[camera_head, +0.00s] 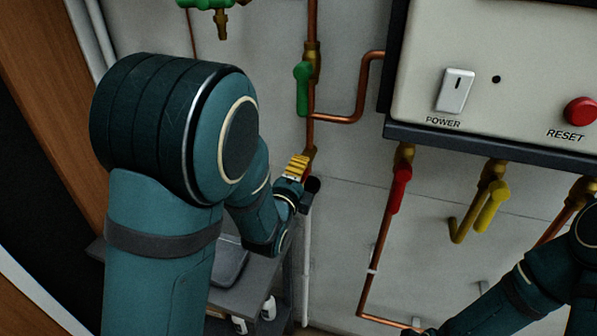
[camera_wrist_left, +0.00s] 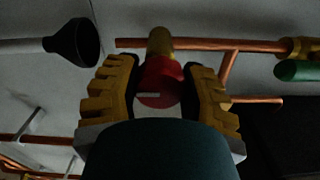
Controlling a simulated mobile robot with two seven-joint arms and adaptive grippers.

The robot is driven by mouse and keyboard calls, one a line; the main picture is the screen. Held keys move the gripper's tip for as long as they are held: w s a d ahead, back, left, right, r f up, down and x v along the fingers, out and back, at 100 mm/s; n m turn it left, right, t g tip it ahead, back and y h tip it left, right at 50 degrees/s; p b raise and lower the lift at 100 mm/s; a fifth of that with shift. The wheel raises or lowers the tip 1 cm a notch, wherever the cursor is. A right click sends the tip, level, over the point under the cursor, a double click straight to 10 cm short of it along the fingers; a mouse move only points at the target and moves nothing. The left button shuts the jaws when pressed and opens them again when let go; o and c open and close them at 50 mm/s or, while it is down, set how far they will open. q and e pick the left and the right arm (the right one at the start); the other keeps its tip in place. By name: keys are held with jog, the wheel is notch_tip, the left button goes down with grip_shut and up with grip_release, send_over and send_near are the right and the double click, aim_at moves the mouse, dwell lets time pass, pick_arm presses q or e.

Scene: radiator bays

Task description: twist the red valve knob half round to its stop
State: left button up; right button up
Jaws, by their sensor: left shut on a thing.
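The red valve knob (camera_wrist_left: 158,84) is round, with a short pale mark lying almost level on its face in the left wrist view. It sits on a brass fitting (camera_wrist_left: 160,42) on a copper pipe. My left gripper (camera_head: 299,168) is shut on it, with one yellow ridged finger at each side. In the head view the gripper's fingers mostly hide the knob. My right arm (camera_head: 515,303) shows at the lower right, but its gripper is out of view.
A green lever (camera_head: 303,88) is on the pipe above. A red lever (camera_head: 398,189) and a yellow lever (camera_head: 492,206) hang below the control box (camera_head: 520,70). A dark funnel-shaped piece (camera_wrist_left: 72,43) is beside the left finger. A grey cart (camera_head: 262,280) stands below.

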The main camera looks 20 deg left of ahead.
pick_arm(q)
jog(key=shift+r, duration=0.15)
dwell(0.3)
jog(key=o, duration=1.2)
jog(key=shift+w, duration=0.1)
